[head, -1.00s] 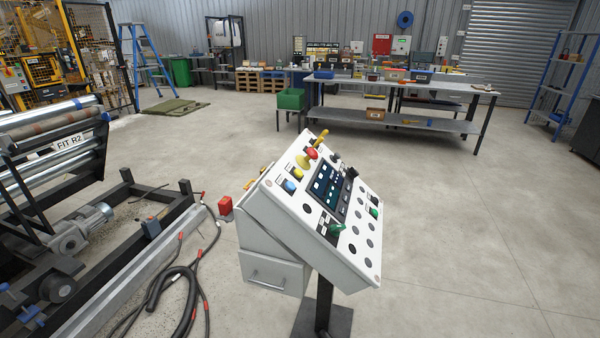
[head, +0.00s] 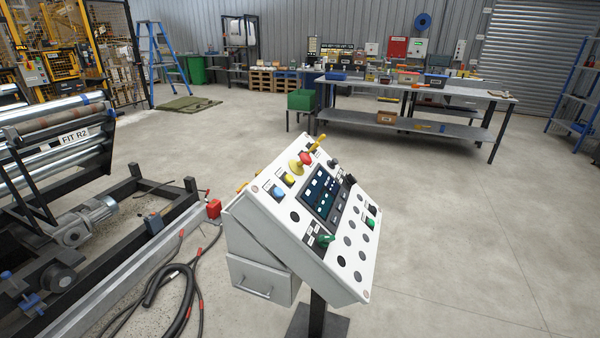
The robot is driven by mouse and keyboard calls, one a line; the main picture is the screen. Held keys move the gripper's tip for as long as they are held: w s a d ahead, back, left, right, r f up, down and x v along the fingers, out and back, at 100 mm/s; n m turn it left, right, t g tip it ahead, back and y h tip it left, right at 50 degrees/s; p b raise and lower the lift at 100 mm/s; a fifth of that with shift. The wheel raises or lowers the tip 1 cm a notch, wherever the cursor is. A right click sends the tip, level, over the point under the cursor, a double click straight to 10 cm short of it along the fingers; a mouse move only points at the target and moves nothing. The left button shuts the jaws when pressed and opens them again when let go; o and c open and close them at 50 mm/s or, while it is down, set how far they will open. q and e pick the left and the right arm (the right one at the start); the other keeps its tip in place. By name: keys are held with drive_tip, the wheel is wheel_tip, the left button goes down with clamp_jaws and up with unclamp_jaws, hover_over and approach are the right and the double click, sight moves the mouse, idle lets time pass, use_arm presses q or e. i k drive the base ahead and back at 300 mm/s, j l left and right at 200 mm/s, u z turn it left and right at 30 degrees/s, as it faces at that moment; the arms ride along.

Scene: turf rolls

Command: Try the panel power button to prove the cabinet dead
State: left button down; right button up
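The control panel (head: 289,240) is a white sloped box on a dark post, standing in the middle of the head view. Its face carries a dark screen (head: 321,193), a red mushroom button on a yellow base (head: 303,160), a blue button (head: 276,191), a yellow button (head: 288,178), a green button (head: 370,223) and a green knob (head: 324,241). Several round dark spots cover its lower right. The labels are too small to read, so I cannot tell which is the power button. Neither gripper is in view.
A roller machine (head: 70,160) marked FIT R2 stands at left. Black cables (head: 165,285) and a red block (head: 214,208) lie on the floor between it and the panel. The floor at right is clear.

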sight(288, 178)
drive_tip(key=i+l+u, duration=0.1)
drive_tip(key=l, duration=0.5)
drive_tip(key=i+l+u, duration=0.15)
drive_tip(key=l, duration=0.4)
drive_tip(key=i+l+u, duration=0.1)
drive_tip(key=l, duration=0.55)
drive_tip(key=i+l+u, duration=0.1)
drive_tip(key=l, duration=0.5)
drive_tip(key=i+l+u, duration=0.1)
drive_tip(key=l, duration=0.5)
drive_tip(key=i, duration=0.1)
